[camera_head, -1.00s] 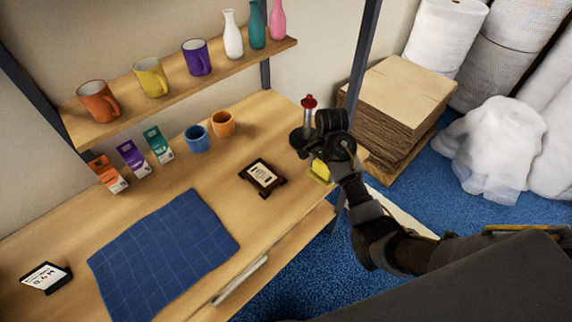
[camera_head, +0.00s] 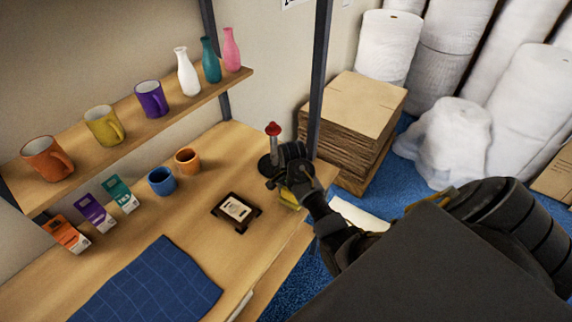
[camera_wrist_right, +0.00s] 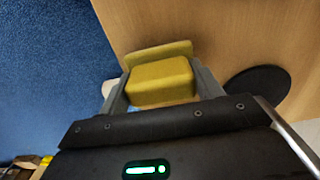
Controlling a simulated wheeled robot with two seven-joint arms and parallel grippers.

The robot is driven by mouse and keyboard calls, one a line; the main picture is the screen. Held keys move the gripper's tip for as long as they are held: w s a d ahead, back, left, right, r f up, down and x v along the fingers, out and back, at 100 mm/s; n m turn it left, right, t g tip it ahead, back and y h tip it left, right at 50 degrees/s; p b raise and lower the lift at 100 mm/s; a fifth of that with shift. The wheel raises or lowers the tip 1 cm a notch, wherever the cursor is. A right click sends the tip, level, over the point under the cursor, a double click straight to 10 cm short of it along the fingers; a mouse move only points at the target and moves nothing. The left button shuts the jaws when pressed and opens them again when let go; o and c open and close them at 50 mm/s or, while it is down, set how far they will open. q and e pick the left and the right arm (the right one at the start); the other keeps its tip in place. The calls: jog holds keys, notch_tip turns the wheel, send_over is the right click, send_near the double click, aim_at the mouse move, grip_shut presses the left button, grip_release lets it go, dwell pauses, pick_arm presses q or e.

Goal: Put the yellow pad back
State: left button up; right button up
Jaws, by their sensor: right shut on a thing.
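The yellow pad (camera_head: 289,199) is mostly hidden behind my right gripper (camera_head: 284,190) in the head view. In the right wrist view the pad (camera_wrist_right: 160,82) shows as a yellow block with a wider yellow lip at its far side. It sits between the two grey fingers of my right gripper (camera_wrist_right: 160,88), which is shut on it. The pad is at the right end of the wooden table (camera_head: 262,215), near its edge. I cannot tell whether it touches the table top. My left gripper is not in view.
A red-topped stand (camera_head: 273,145) with a dark round base (camera_wrist_right: 258,92) is close beside the gripper. A black-framed card (camera_head: 236,211) lies to the left. Blue (camera_head: 162,181) and orange (camera_head: 188,161) cups stand behind. A cardboard stack (camera_head: 352,115) is beyond the table.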

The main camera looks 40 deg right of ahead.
jog(key=shift+w+f, duration=0.2)
jog(key=shift+f, duration=0.85)
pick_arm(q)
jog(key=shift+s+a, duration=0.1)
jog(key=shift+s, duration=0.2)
pick_arm(e)
jog(key=shift+s+a+r, duration=0.1)
jog(key=shift+s+a, duration=0.05)
jog(key=shift+s, duration=0.05)
jog(key=o, duration=0.9)
jog(key=shift+w, duration=0.1)
